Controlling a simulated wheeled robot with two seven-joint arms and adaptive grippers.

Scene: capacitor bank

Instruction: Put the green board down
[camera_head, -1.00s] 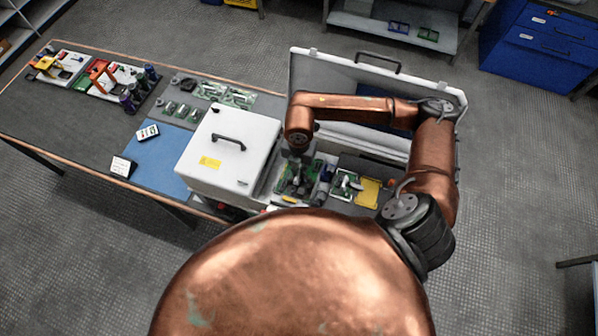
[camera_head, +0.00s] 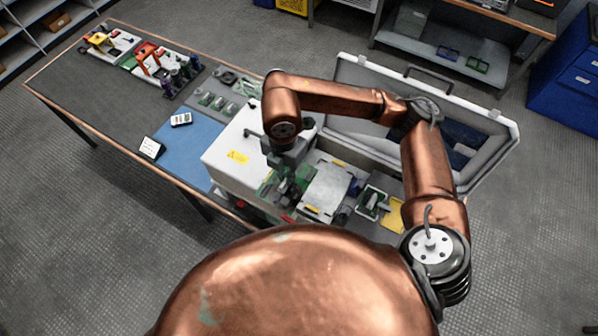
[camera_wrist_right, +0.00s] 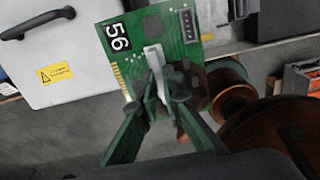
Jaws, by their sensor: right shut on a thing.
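The green board (camera_wrist_right: 148,28) shows large in the right wrist view, with a white "56" label, gold edge contacts and a pale raised piece near its middle. My right gripper (camera_wrist_right: 166,88) is shut on that pale piece, and the board hangs clear of the bench. In the head view my right gripper (camera_head: 287,182) is in front of the white box, and part of the board (camera_head: 267,184) shows beside its fingers. The rest of the board is hidden there. My left gripper is not in view.
The white box (camera_head: 228,157) with a yellow label stands to the left. A pale flat surface (camera_head: 327,188) and a small green module (camera_head: 372,199) lie to the right. The open case (camera_head: 490,150) is behind. The blue mat (camera_head: 186,150) has bare room.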

